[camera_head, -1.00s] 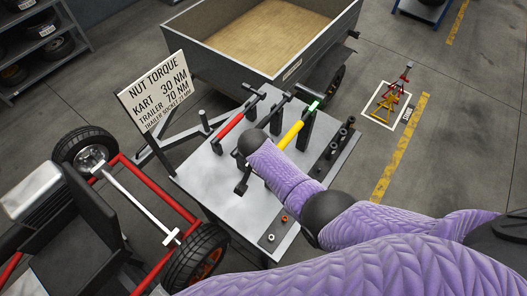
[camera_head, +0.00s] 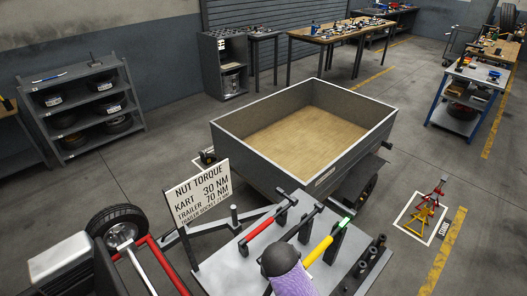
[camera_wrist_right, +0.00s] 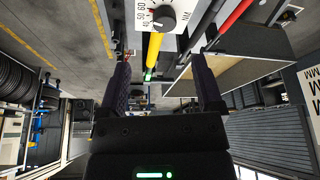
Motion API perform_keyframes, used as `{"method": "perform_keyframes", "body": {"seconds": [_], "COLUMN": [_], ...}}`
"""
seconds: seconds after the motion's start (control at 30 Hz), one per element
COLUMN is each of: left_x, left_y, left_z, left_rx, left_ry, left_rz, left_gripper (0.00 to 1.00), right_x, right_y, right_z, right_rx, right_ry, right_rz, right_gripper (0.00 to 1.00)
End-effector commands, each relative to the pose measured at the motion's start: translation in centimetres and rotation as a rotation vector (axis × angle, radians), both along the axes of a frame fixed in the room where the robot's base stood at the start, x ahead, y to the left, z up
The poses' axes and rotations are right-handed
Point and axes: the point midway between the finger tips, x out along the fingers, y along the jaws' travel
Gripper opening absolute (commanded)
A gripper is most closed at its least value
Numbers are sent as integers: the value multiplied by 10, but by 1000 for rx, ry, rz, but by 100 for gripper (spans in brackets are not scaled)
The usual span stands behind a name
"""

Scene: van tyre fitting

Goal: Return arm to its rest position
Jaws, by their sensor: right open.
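My right arm (camera_head: 287,279), with a purple sleeve and a dark rounded joint, reaches over the grey tool table (camera_head: 233,266) at the bottom of the head view. Its gripper is hidden there. In the right wrist view my right gripper (camera_wrist_right: 160,62) is open, its two dark fingers wide apart with nothing held. A yellow-handled torque wrench (camera_head: 318,250) with a green end rests on the table's rack. In the wrist view the yellow wrench (camera_wrist_right: 153,48) and a dial marked in NM (camera_wrist_right: 164,17) show beyond the fingers. My left gripper is not in view.
A nut torque sign (camera_head: 198,192) stands at the table's left. A trailer (camera_head: 257,164) is behind; a red kart frame (camera_head: 163,262) is lower left.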

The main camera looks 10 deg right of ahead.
Motion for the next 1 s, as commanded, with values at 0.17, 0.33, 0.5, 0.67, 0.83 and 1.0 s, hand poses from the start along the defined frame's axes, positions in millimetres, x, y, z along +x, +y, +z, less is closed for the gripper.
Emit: {"method": "perform_keyframes", "body": {"seconds": [0.17,0.33,0.5,0.67,0.83,1.0], "left_x": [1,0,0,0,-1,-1], "left_y": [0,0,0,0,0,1], "left_z": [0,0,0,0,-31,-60], "left_rx": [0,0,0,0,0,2], "left_ry": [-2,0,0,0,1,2], "left_rz": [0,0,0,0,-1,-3], "left_gripper": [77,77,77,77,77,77], "right_x": [-63,-111,-148,-179,-174,-172], "right_y": [-25,-41,-50,-54,-53,-53], "right_z": [3,23,47,74,13,-54], "right_rx": [30,28,11,-14,-11,-5], "right_ry": [61,82,84,79,100,123], "right_rz": [200,407,593,769,787,788], "right_gripper": [84,84,84,84,84,84]}}
